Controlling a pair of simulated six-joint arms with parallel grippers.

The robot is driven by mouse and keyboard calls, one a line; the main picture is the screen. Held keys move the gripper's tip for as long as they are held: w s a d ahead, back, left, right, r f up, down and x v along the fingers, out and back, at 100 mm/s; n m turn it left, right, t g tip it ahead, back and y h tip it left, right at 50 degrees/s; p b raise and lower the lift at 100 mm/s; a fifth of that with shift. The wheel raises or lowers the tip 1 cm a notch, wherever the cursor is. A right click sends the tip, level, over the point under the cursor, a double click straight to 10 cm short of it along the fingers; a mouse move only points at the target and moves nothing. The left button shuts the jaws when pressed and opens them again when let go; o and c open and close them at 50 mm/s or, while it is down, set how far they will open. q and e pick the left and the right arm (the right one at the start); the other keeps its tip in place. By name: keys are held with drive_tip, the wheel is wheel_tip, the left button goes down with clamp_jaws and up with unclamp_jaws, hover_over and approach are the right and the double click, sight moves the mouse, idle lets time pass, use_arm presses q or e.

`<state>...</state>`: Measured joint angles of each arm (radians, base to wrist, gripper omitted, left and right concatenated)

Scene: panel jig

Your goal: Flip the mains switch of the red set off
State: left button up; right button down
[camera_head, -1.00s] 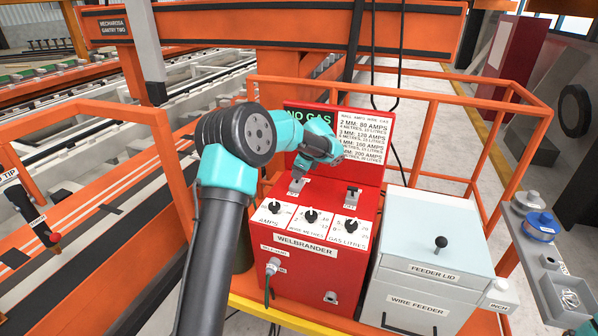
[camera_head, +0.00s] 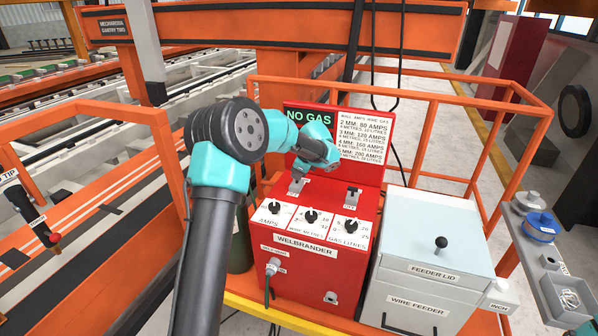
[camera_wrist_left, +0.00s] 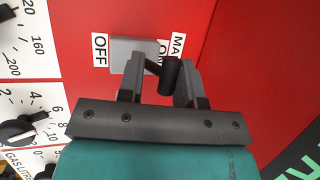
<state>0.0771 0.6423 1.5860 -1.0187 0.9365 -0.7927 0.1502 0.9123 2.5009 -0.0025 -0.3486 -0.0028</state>
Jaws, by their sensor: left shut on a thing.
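The red set, a red Welbrander box (camera_head: 318,252), stands on the platform. Its mains switch (camera_head: 296,187) is at the back left of the sloping top, partly hidden by my gripper. In the left wrist view the mains switch (camera_wrist_left: 168,77) is a black lever on a grey plate, between an OFF label on the left and a partly covered ON label on the right. The lever leans toward the ON side. My left gripper (camera_head: 301,174) is shut on this lever, with one finger on each side of it in the left wrist view (camera_wrist_left: 162,64). My right gripper is not in view.
A second toggle switch (camera_head: 353,197) sits right of the mains switch. Several dials (camera_head: 311,217) line the front. A display reading NO GAS (camera_head: 308,115) and a chart stand behind. A pale wire feeder (camera_head: 425,250) stands to the right. Orange rails surround the platform.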

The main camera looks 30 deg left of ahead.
sight(295, 188)
use_arm(q)
drive_tip(key=shift+s+d+f+n+t+y, duration=0.1)
drive_tip(key=shift+s+n+t+y, duration=0.15)
drive_tip(key=shift+s+t, duration=0.55)
drive_tip(key=shift+s+d+n+t+y, duration=0.15)
drive_tip(key=shift+s+t+y, duration=0.15)
drive_tip(key=shift+t, duration=0.9)
drive_tip(key=shift+s+d+f+n+t+y, duration=0.1)
drive_tip(key=shift+s+f+n+t+y, duration=0.25)
drive_tip(key=shift+t, duration=0.5)
drive_tip(key=shift+s+n+t+y, duration=0.2)
drive_tip(key=shift+s+t, duration=0.35)
drive_tip(key=shift+t, duration=0.3)
drive_tip(key=shift+s+t, duration=0.15)
drive_tip(key=shift+t, duration=0.25)
drive_tip(key=o, duration=0.8)
drive_tip(key=shift+g, duration=0.3)
